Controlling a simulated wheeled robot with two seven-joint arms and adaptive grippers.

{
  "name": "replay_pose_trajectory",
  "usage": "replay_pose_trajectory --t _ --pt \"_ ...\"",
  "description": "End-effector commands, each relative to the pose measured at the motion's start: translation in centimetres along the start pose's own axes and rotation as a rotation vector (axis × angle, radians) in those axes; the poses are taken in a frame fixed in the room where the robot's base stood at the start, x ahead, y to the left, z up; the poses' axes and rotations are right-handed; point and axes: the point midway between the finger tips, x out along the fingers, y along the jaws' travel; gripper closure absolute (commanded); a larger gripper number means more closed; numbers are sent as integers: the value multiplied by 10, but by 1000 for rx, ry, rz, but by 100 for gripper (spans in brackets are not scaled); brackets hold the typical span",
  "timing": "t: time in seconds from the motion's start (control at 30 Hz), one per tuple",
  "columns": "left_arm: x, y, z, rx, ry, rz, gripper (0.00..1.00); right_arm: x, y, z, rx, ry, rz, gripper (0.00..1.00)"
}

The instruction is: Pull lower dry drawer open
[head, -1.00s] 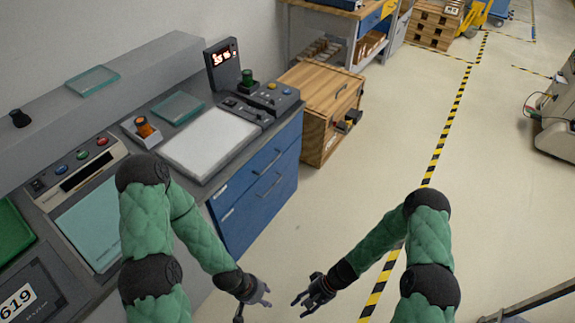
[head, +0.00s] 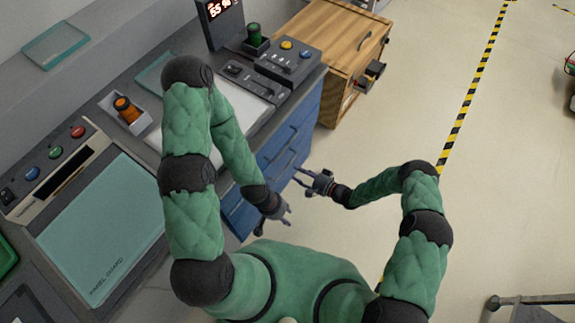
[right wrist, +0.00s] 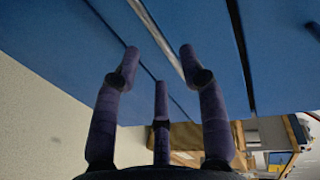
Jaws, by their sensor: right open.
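The blue drawer unit (head: 298,122) stands under the counter, with more than one drawer front and bar handles. Its fronts look shut. Which front is the lower dry drawer I cannot read, as no label is legible. My right gripper (head: 311,181) is open and empty, close in front of the lower blue fronts. In the right wrist view its spread fingers (right wrist: 159,66) point at a blue front (right wrist: 85,40) with a pale metal bar handle (right wrist: 158,38) just beyond the tips. No contact is visible. My left gripper (head: 282,214) is by the cabinet's near end, its fingers apart and empty.
A wooden crate cabinet (head: 330,45) with dark handles stands just beyond the blue unit.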

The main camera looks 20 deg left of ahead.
Motion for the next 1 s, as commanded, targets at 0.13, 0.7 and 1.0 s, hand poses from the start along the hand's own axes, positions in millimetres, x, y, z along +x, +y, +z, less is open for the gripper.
replay_pose_trajectory --t 0.13,0.7,1.0 --pt "11 -4 -1 0 1 0 60 29 3 2 -3 -5 0 58" --pt "22 -8 -2 0 2 0 60 69 0 0 0 -1 1 58" --pt "22 -8 -2 0 2 0 60 68 0 1 0 -1 1 100"
